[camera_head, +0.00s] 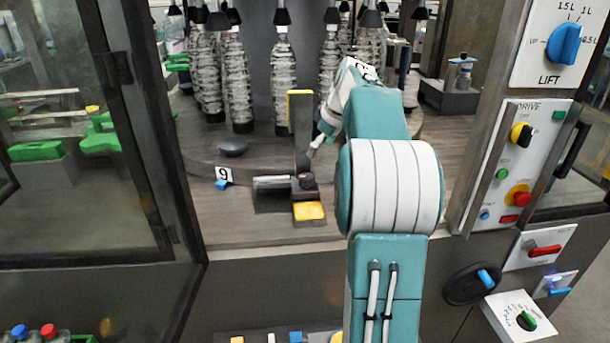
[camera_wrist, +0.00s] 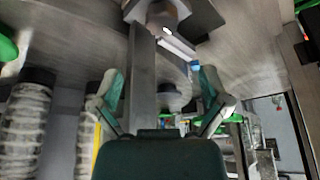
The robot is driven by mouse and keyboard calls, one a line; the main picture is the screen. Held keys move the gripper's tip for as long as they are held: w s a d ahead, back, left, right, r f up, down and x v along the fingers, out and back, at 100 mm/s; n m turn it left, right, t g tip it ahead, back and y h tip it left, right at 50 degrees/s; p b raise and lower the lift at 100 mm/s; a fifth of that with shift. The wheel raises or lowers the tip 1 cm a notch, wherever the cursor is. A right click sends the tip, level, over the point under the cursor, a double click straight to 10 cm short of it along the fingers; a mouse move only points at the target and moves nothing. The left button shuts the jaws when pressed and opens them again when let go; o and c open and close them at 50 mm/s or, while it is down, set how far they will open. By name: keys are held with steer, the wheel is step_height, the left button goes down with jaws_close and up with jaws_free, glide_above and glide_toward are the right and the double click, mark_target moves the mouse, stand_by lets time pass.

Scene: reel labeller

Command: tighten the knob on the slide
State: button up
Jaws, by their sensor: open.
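The slide (camera_head: 273,184) is a grey metal block beside an upright post on the machine's deck. A small dark round knob (camera_head: 306,181) sits at its right end, just behind a yellow pad (camera_head: 308,211). My gripper (camera_head: 314,148) is above and a little behind the knob, apart from it. In the wrist view my gripper (camera_wrist: 158,88) has its two fingers spread wide with nothing held between them. A rounded grey part (camera_wrist: 167,17), seemingly the knob, shows at the top, beyond the fingertips. My arm hides some of the deck to the right.
The upright post (camera_head: 301,125) with a yellow top stands close left of my gripper. Several bottles (camera_head: 284,85) hang behind. A dark disc (camera_head: 231,147) and a number 9 plate (camera_head: 224,174) are to the left. A control panel (camera_head: 517,165) stands right.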

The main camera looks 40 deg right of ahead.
mark_target(306, 176)
steer(key=x, duration=1)
steer(key=shift+a, duration=0.15)
steer(key=c, duration=1.1)
